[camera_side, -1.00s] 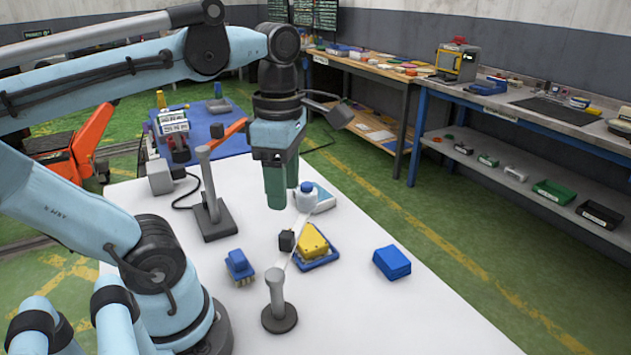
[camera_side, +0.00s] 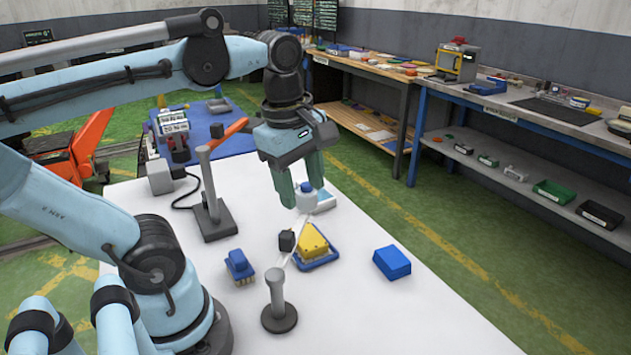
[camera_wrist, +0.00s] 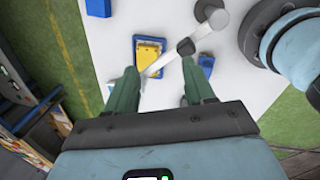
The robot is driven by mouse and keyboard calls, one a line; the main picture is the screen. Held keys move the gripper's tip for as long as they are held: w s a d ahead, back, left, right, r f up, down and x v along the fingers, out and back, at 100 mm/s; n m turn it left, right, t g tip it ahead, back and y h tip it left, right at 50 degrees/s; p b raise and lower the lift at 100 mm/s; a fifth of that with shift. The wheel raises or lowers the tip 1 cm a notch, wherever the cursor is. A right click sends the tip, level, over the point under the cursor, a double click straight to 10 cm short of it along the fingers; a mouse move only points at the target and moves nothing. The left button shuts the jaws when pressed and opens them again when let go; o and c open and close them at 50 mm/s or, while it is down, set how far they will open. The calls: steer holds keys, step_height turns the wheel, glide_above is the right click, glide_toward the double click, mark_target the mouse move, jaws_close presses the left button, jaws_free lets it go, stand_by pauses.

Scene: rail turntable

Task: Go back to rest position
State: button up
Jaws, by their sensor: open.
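My gripper (camera_side: 302,188) is open, with its two green fingers pointing down over the white table (camera_side: 365,315). In the wrist view the gripper (camera_wrist: 160,85) shows its fingers apart with nothing held between them.
A blue box (camera_side: 391,262) lies to the right, and a blue brush (camera_side: 239,266) to the left. A short grey post (camera_side: 277,300) carries a pale arm with a black knob (camera_side: 287,240).

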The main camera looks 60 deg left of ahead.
steer(key=w+d+f+m+t, duration=0.1)
steer(key=w+f+m+t, duration=0.1)
steer(key=m, duration=0.8)
steer(key=w+d+f+m+t, duration=0.1)
steer(key=w+f+m+t, duration=0.2)
steer(key=m, duration=0.8)
steer(key=shift+x, duration=1)
steer(key=shift+s+d, duration=0.1)
steer(key=shift+d, duration=0.05)
